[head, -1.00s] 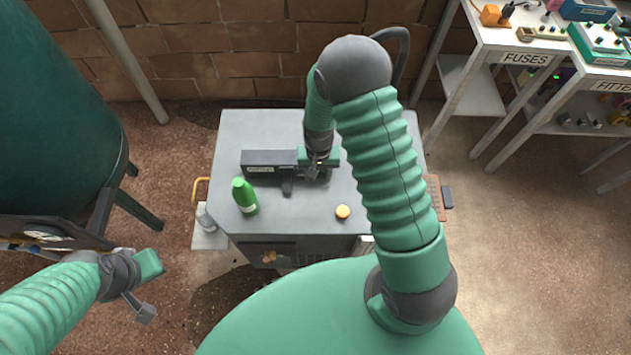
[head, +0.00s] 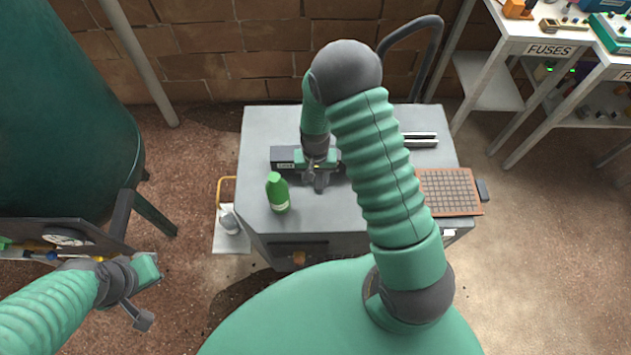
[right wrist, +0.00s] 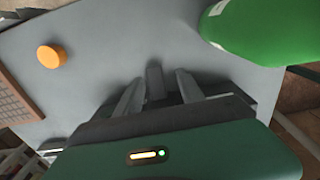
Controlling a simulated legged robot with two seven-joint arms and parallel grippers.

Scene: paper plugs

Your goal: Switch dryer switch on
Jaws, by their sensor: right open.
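A long dark grey box (head: 284,156) with a small label lies on the grey worktop. Which part is the dryer switch is not clearly marked. My right gripper (head: 320,183) is open over the front of this box and partly covers it. In the right wrist view a short dark grey post (right wrist: 155,82) stands between the two spread fingers, apart from a firm grip. An orange round knob (right wrist: 51,56) sits on the worktop in that view; my arm hides it in the head view. My left gripper (head: 140,318) hangs at the lower left, away from the worktop; its jaws are unclear.
A green bottle (head: 277,193) stands left of my right gripper, close to it. A brown grid plate (head: 449,192) is at the worktop's right edge. Shelves with a FUSES sign (head: 550,50) stand at the right, and a big green tank (head: 60,120) at the left.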

